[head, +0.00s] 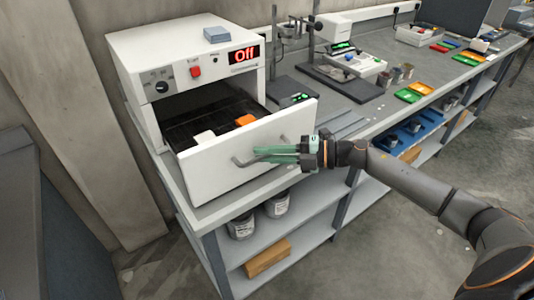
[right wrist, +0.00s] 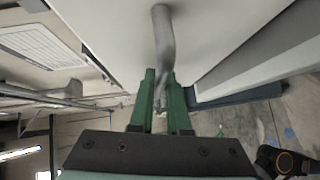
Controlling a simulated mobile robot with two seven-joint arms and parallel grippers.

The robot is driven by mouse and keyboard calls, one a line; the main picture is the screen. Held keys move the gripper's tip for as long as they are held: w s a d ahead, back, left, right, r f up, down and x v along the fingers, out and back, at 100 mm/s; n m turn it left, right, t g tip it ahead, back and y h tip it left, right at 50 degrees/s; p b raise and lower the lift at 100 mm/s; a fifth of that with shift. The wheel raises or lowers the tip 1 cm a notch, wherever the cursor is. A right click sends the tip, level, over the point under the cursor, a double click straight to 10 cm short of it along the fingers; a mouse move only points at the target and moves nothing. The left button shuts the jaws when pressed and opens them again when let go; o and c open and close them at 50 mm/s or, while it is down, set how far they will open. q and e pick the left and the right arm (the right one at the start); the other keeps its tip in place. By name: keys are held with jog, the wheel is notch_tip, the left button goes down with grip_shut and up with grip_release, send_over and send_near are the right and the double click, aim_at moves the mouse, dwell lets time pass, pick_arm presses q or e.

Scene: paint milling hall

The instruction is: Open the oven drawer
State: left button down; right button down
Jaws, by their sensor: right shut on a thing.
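The white oven (head: 184,62) stands on the left end of the bench, with a red "Off" on its display. Its drawer (head: 225,165) is pulled out toward me, and a dark tray inside holds an orange block (head: 244,120) and a white block (head: 204,137). My right gripper (head: 262,154) is at the drawer's front, shut on the bar handle (head: 240,162). In the right wrist view the green fingers (right wrist: 163,100) close around the grey handle (right wrist: 163,40). My left gripper is not in view.
A blue-grey box (head: 217,34) lies on top of the oven. Stands, colored trays and jars crowd the bench to the right. The shelf below holds cans (head: 277,205) and a wooden block (head: 267,258). The floor in front is clear.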

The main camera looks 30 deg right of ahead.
jog(key=c, duration=1.2)
grip_release()
jog(key=shift+o, duration=0.2)
jog(key=shift+d, duration=0.1)
jog(key=shift+s+d, duration=0.15)
jog(key=b+v, duration=0.1)
jog(key=v, duration=1.1)
